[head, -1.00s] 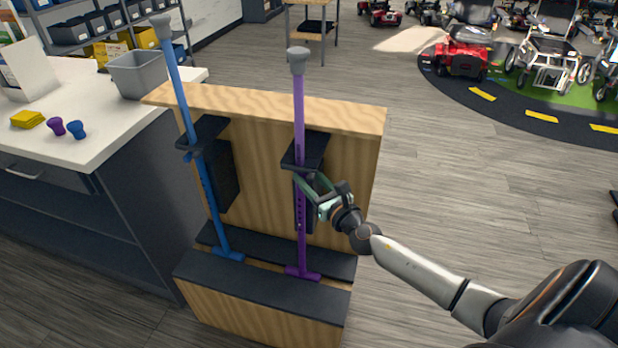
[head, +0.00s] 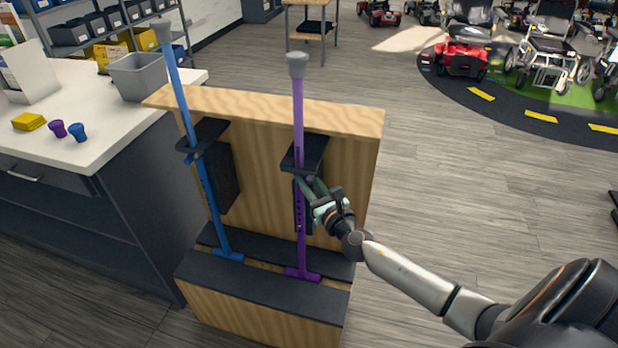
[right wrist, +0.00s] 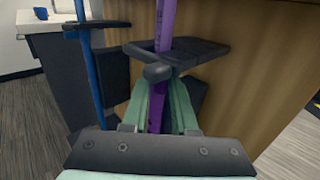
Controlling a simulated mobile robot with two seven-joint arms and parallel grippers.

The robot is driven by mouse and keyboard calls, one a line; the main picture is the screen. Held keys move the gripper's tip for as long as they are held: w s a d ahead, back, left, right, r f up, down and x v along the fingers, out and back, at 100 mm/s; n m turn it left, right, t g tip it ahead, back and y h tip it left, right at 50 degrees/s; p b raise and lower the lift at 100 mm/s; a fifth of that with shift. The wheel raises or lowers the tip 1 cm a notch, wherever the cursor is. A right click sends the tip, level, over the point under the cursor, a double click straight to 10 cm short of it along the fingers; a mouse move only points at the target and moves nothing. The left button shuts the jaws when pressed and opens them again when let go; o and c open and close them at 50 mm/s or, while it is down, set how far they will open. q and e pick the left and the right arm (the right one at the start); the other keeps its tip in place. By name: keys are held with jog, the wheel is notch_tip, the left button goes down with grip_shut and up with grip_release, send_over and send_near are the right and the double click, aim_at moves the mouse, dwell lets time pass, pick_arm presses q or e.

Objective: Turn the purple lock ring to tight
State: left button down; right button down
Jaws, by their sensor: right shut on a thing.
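A purple pole (head: 298,115) with a grey cap stands in a wooden rack and passes through a black bracket (head: 305,153). It also shows in the right wrist view (right wrist: 165,25). My right gripper (head: 308,184) reaches in from the right, just below that bracket. In the right wrist view its green fingers (right wrist: 163,108) lie on both sides of the purple pole, shut on it at the lock ring's height. The purple lock ring itself is hidden by the fingers and bracket, so its turn cannot be read. My left gripper is not in view.
A blue pole (head: 178,85) stands left of the purple one in the same wooden rack (head: 350,115). A white counter (head: 95,145) at the left holds a grey bin (head: 138,76), purple and blue caps and a yellow block. Open floor lies to the right.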

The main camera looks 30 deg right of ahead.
jog(key=a+m+g+h, duration=0.1)
jog(key=m+g+h, duration=0.1)
jog(key=m+h, duration=0.1)
jog(key=w+m+g+h, duration=0.1)
jog(key=m+g+h, duration=0.1)
jog(key=h, duration=0.3)
jog(key=a+m+g+h, duration=0.1)
jog(key=m+g+h, duration=0.1)
jog(key=m+h, duration=0.2)
jog(key=shift+w+a+r+b, duration=0.2)
jog(key=shift+w+a+b, duration=0.15)
jog(key=shift+b, duration=0.05)
jog(key=shift+g+h, duration=0.3)
jog(key=shift+g, duration=0.2)
jog(key=shift+r, duration=0.1)
jog(key=c, duration=1.1)
grip_release()
jog(key=shift+c, duration=0.2)
jog(key=o, duration=0.3)
jog(key=shift+w+d+f, duration=0.1)
jog(key=shift+f, duration=0.1)
jog(key=shift+o, duration=0.2)
jog(key=shift+f, duration=0.1)
